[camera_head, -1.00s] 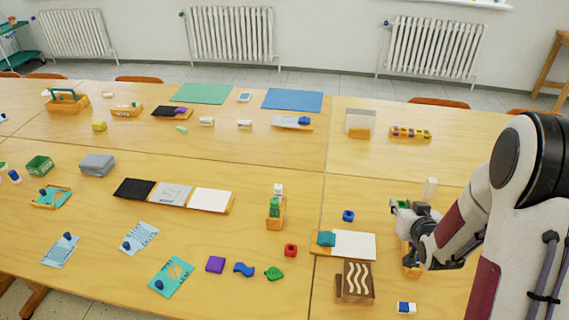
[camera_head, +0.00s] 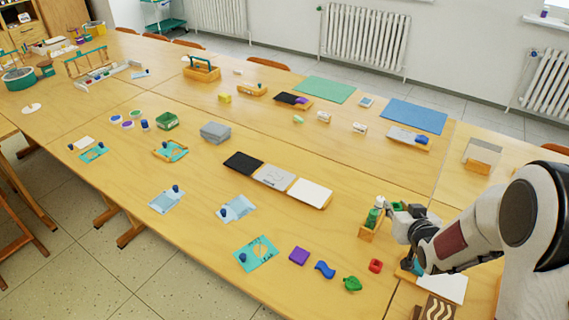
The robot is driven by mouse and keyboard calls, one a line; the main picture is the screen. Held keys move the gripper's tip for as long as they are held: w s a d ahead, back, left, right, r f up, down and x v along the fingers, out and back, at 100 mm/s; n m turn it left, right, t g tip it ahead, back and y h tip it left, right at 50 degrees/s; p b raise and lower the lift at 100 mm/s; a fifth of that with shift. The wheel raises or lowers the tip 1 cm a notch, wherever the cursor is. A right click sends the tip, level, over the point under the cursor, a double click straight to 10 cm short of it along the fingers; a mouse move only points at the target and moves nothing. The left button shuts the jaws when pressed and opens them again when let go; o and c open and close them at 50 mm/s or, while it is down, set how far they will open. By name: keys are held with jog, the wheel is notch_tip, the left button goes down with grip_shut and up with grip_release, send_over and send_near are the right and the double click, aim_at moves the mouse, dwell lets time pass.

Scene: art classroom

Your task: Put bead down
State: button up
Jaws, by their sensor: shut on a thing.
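My gripper (camera_head: 396,214) is shut on a small green bead (camera_head: 399,206), which is partly covered by the fingers. It is just to the right of a small wooden stand (camera_head: 367,235) with a green item (camera_head: 373,217) in it. I cannot tell the bead's exact height above the table (camera_head: 330,235). A red bead-like block (camera_head: 376,265) with a hole lies on the table, below and left of the gripper in the picture.
A board with a white sheet (camera_head: 446,290) lies under my arm, with a patterned wooden block (camera_head: 437,309) in front. A green leaf-like piece (camera_head: 352,283), a blue wavy piece (camera_head: 325,269) and a purple block (camera_head: 299,256) lie left of the red block. Bare table lies left of the stand.

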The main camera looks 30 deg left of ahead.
jog(key=s+a+n+g+y, duration=0.1)
jog(key=s+a, duration=0.2)
jog(key=a, duration=0.5)
jog(key=s+a+n+g+y, duration=0.1)
jog(key=s+a+n+y, duration=0.15)
jog(key=a, duration=0.65)
jog(key=shift+m+h, duration=0.35)
jog(key=shift+h, duration=0.1)
jog(key=shift+s+d+f, duration=0.1)
jog(key=shift+s+f, duration=0.05)
jog(key=shift+f, duration=1.05)
jog(key=shift+s+f, duration=0.1)
jog(key=shift+f, duration=1.1)
jog(key=shift+f, duration=3.15)
jog(key=shift+f, duration=1.85)
jog(key=shift+f, duration=0.1)
